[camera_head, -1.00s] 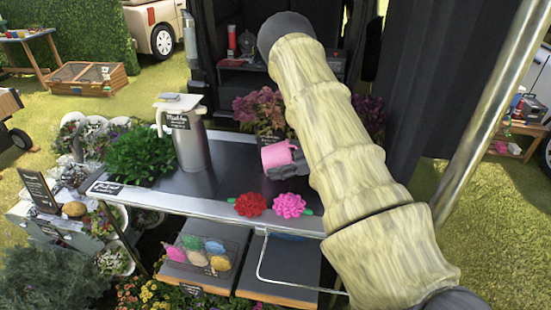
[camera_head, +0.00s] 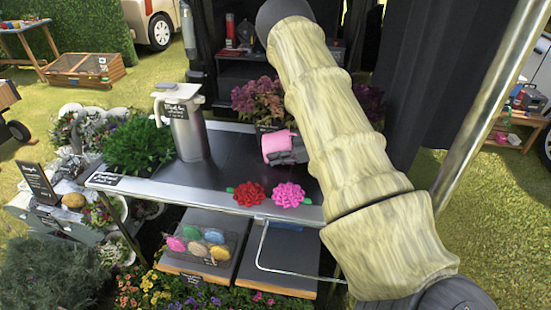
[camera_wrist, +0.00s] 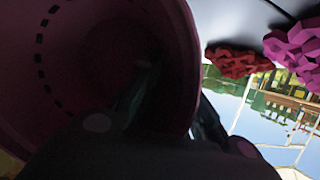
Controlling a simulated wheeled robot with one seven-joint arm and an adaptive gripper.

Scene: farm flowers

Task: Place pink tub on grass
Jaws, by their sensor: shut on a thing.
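The pink tub (camera_head: 275,146) is at the right part of the metal display table (camera_head: 232,170), held on its side or tilted, just above or at the tabletop; I cannot tell whether it touches. My gripper (camera_head: 292,153) is shut on the tub's right side in the head view, partly hidden behind my arm. In the wrist view the dark inside of the tub (camera_wrist: 90,50) fills the left, with a gripper finger (camera_wrist: 205,120) by its wall. Grass (camera_head: 475,215) shows to the right of the stall and at the far left.
A metal jug (camera_head: 187,125) stands on the table's left. A red flower (camera_head: 249,194) and a pink flower (camera_head: 289,195) lie at its front edge. A metal pole (camera_head: 487,110) stands at right.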

